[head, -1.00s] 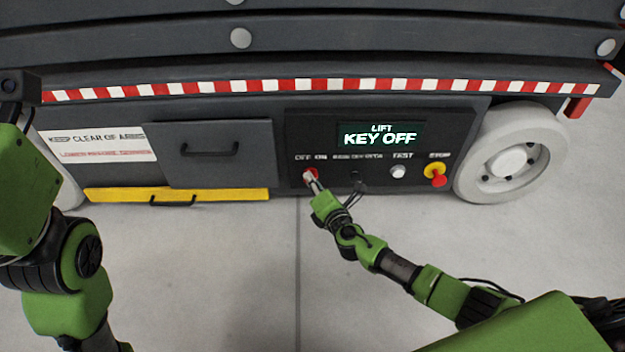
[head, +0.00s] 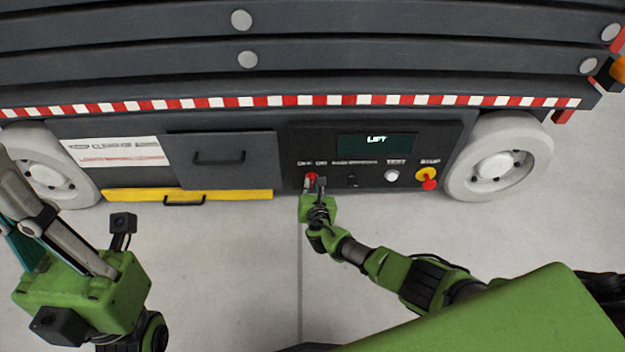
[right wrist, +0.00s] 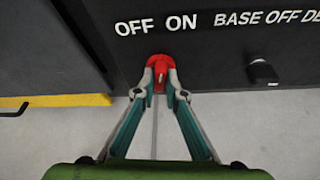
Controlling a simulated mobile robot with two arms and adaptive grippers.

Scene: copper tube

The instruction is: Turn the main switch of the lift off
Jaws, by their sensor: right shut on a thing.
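The red main switch (head: 311,177) sits on the lift's dark control panel (head: 450,138), below the OFF and ON labels. It also shows in the right wrist view (right wrist: 159,66), partly hidden by my fingertips. My right gripper (head: 314,187) is shut on the switch, one finger on each side in the right wrist view (right wrist: 161,91). Which label the switch points to, I cannot tell.
To the right of the switch are a black selector (head: 352,181), a white button (head: 391,176) and a red stop button on yellow (head: 428,180). A drawer with a handle (head: 219,160) and a yellow tray (head: 230,195) are to the left. The floor in front is clear.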

